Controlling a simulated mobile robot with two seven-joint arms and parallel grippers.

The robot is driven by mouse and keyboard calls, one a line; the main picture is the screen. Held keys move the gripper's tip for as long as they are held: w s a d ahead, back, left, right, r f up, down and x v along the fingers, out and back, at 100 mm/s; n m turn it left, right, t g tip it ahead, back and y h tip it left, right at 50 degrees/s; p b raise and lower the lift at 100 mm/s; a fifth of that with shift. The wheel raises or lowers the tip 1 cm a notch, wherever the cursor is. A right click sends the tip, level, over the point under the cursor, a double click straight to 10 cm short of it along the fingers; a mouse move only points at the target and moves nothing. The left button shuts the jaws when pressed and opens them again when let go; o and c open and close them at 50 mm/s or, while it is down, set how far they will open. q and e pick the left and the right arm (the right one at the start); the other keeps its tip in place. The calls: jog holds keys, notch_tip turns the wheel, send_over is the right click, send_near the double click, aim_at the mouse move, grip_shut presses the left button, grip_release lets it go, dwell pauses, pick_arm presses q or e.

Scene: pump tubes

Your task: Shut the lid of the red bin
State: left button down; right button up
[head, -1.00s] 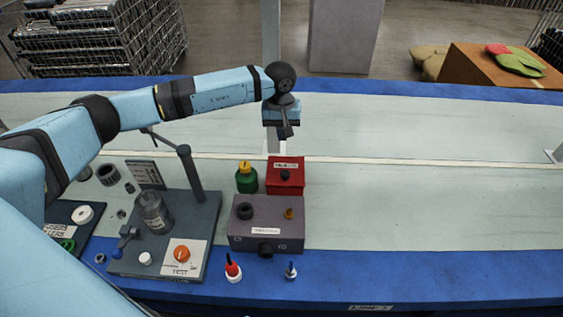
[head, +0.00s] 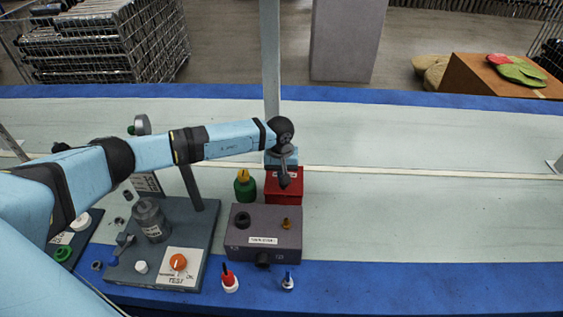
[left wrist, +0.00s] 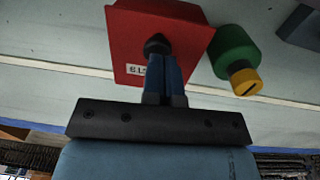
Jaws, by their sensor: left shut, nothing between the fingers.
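The red bin (head: 285,194) stands on the bench behind the grey-purple box, partly hidden by my left gripper. In the left wrist view the red bin (left wrist: 190,30) shows a flat red top with a white label and a black knob (left wrist: 157,44). The top looks flat and down on the bin, though its seam is not clear. My left gripper (head: 284,184) is above the bin, fingers shut and empty. In the left wrist view its fingertips (left wrist: 164,60) overlap the knob's near edge; I cannot tell if they touch. My right gripper is out of view.
A green bottle with a yellow cap (head: 245,188) stands just left of the bin. The grey-purple box (head: 285,243) is in front. A dark test stand (head: 198,225) with a grey jar is on the left. The bench to the right is clear.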

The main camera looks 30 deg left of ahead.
pick_arm(q)
jog(key=shift+f, duration=0.6)
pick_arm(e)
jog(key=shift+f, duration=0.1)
